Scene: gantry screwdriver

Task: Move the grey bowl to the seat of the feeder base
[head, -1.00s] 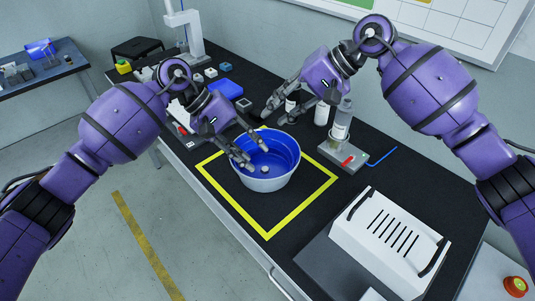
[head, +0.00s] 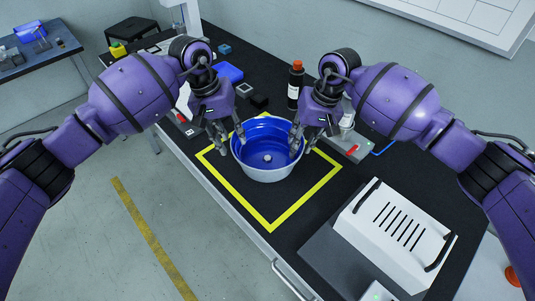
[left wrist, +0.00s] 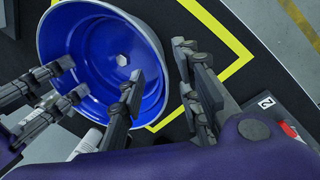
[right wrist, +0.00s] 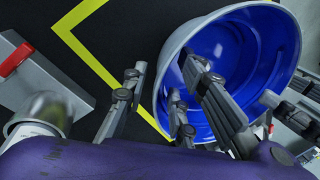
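The grey bowl (head: 262,175), blue inside with a small pale knob at its centre, stands upright inside the yellow square on the black bench. My left gripper (head: 230,140) is at its left rim, open, with fingers on both sides of the wall; the left wrist view shows the rim (left wrist: 160,40) between them. My right gripper (head: 304,143) is at the right rim, open, fingers likewise astride it; the right wrist view shows the bowl wall (right wrist: 190,32). I cannot tell whether the fingers touch the bowl, or which object is the feeder base.
A white slotted box (head: 395,232) with black handles stands on the right. A grey unit (head: 350,148) with a red lever and a dark bottle (head: 296,85) stand behind my right gripper. A blue block (head: 229,72) lies farther back. The yellow outline (head: 268,222) has bare mat before the bowl.

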